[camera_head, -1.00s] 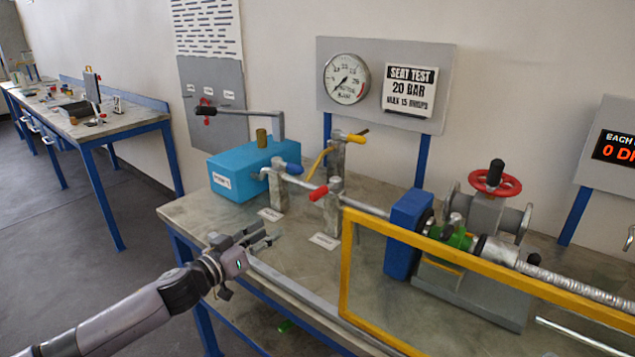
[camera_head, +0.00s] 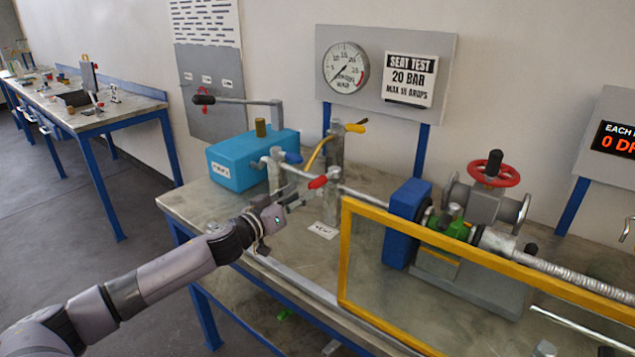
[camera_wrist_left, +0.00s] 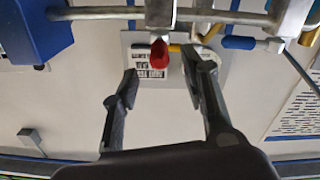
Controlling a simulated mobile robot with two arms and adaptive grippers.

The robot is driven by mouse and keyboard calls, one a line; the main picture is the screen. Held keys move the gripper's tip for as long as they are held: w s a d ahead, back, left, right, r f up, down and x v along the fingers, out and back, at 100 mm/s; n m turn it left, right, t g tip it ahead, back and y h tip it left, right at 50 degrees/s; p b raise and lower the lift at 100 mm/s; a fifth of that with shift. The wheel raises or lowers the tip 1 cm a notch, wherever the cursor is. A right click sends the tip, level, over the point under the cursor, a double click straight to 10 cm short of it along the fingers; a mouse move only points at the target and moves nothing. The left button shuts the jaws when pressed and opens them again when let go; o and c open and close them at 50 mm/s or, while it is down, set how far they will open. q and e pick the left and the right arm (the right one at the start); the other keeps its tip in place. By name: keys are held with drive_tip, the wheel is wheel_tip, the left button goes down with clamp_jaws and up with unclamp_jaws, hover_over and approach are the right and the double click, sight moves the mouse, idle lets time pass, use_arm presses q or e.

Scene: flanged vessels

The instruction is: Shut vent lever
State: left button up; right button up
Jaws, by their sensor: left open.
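The vent lever has a red grip (camera_head: 317,183) and sits on a small grey valve post behind the VENT label (camera_head: 322,230). Its red grip sticks out from the valve to the left in the head view. In the left wrist view the red grip (camera_wrist_left: 159,54) shows nearly end-on. My left gripper (camera_head: 296,198) is open and empty, just left of and slightly below the red grip. In the left wrist view its fingertips (camera_wrist_left: 163,72) lie on either side of the red grip, but I cannot tell whether they reach its depth. My right gripper is not in view.
A blue-handled lever (camera_head: 292,157) and a yellow-handled lever (camera_head: 355,128) stand close by. A blue pump box (camera_head: 235,168) is behind left. A yellow-framed clear guard (camera_head: 344,255) stands right of the lever. The gauge (camera_head: 346,68) is on the board behind.

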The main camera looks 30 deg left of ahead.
sight(317, 183)
use_arm(q)
drive_tip(key=w, duration=0.2)
drive_tip(key=w+p, duration=0.1)
drive_tip(key=w, duration=0.4)
drive_tip(key=shift+w+d, duration=0.3)
drive_tip(key=shift+d, duration=0.05)
drive_tip(key=shift+c, duration=0.3)
clamp_jaws()
idle(0.3)
